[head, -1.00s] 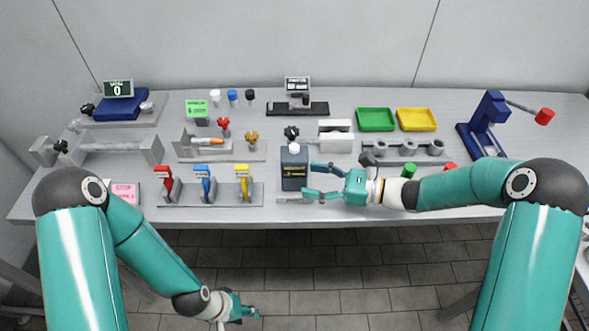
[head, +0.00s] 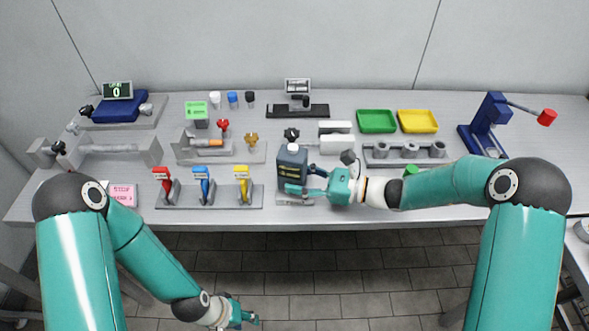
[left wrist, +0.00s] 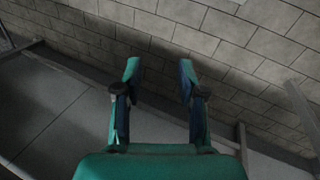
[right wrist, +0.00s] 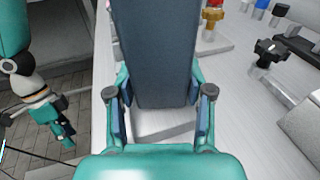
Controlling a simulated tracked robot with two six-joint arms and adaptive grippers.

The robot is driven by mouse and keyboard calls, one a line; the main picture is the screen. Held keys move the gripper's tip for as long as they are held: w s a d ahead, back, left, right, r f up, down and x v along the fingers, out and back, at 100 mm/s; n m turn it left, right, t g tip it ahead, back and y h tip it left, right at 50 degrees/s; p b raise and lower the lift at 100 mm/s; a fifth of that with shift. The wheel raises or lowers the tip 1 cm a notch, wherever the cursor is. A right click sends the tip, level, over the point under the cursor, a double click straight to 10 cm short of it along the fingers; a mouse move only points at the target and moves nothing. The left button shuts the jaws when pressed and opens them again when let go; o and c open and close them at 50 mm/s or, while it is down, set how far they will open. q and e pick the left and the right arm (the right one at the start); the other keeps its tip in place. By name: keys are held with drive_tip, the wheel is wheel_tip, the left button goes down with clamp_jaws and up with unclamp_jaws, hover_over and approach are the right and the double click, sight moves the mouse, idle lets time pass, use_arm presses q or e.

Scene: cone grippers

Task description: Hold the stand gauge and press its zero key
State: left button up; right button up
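In the right wrist view the dark body (right wrist: 158,60) fills the space between the finger pads. My left gripper (head: 243,313) hangs below the table front, open and empty in the left wrist view (left wrist: 158,75).
Red, blue and yellow levers (head: 202,183) stand in a rack left of the block. Green (head: 376,121) and yellow (head: 417,121) trays lie back right. A blue lever press (head: 484,125) stands at far right.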

use_arm(q)
clamp_jaws()
idle(1.3)
